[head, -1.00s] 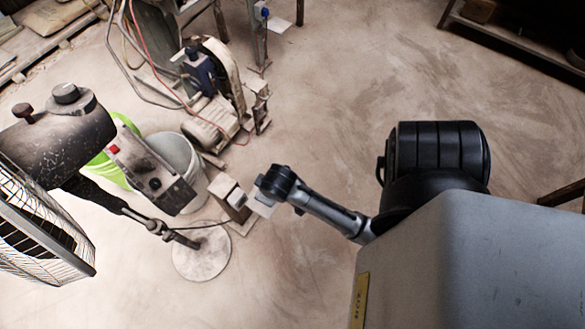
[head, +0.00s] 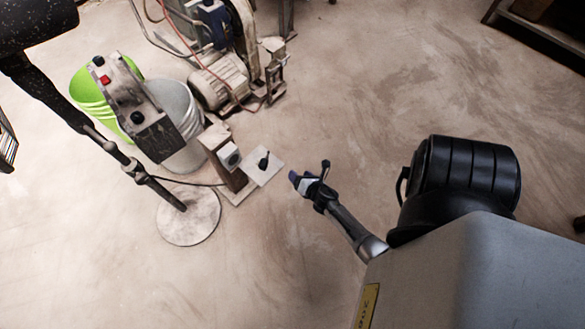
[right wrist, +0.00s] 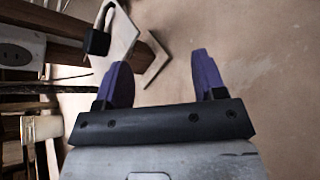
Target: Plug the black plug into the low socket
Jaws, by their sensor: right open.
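In the right wrist view the plug (right wrist: 98,41) is at upper left, beyond the left finger. The low socket (head: 229,157) is a pale box on the post, left of the plug; its face also shows in the right wrist view (right wrist: 14,54). My right gripper (head: 309,172) is open and empty, right of the plate and apart from the plug. My left gripper is out of view.
A fan stand with a round base (head: 188,218) and dark pole is left of the post. A grey bucket (head: 186,150), a green bucket (head: 90,92) and a motor machine (head: 220,80) stand behind. A dark cable runs near the post.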

